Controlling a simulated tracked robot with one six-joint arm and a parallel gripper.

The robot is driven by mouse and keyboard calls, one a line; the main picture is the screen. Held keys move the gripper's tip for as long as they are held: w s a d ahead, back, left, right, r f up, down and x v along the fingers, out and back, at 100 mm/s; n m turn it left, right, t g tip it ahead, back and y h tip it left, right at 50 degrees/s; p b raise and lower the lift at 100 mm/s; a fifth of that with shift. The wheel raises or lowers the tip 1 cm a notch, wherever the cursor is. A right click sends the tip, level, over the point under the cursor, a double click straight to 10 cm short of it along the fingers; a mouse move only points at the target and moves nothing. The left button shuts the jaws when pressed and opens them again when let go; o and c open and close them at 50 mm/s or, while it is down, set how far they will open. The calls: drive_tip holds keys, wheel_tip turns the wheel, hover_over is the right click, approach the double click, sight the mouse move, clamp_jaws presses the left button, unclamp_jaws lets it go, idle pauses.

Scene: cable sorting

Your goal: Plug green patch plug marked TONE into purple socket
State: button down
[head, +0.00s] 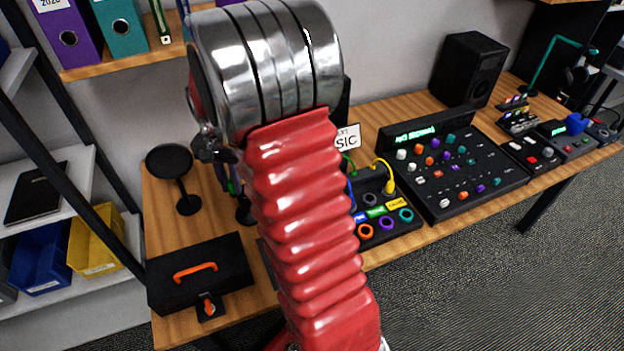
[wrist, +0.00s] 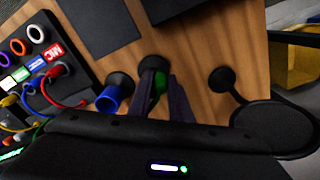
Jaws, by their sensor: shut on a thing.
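The green patch plug (wrist: 160,82) is between the dark fingers of my gripper (wrist: 162,98) in the wrist view. The gripper is shut on it. The plug is at a round black holder; I cannot tell whether it is still seated there. Its TONE mark is not readable. The purple socket (head: 387,222) is on the front of the black patch box (head: 400,233) in the head view, between an orange and a teal socket. Its ring looks empty. My red arm hides most of the gripper in the head view.
A blue plug (wrist: 110,96) stands in a holder beside the green one. Red, blue and yellow cables run at the patch box. A round black stand (head: 170,160) and a black case (head: 200,273) with an orange handle are on the table. A mixer (head: 470,200) stands right of the box.

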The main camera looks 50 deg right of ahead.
drive_tip(key=w+a+n, duration=0.3)
drive_tip(key=a+n, duration=0.3)
drive_tip(key=a, duration=0.3)
drive_tip(key=w+a+n, duration=0.4)
drive_tip(key=a+n, duration=0.2)
drive_tip(key=a, duration=0.2)
drive_tip(key=shift+w+a, duration=0.2)
drive_tip(key=shift+a, duration=0.2)
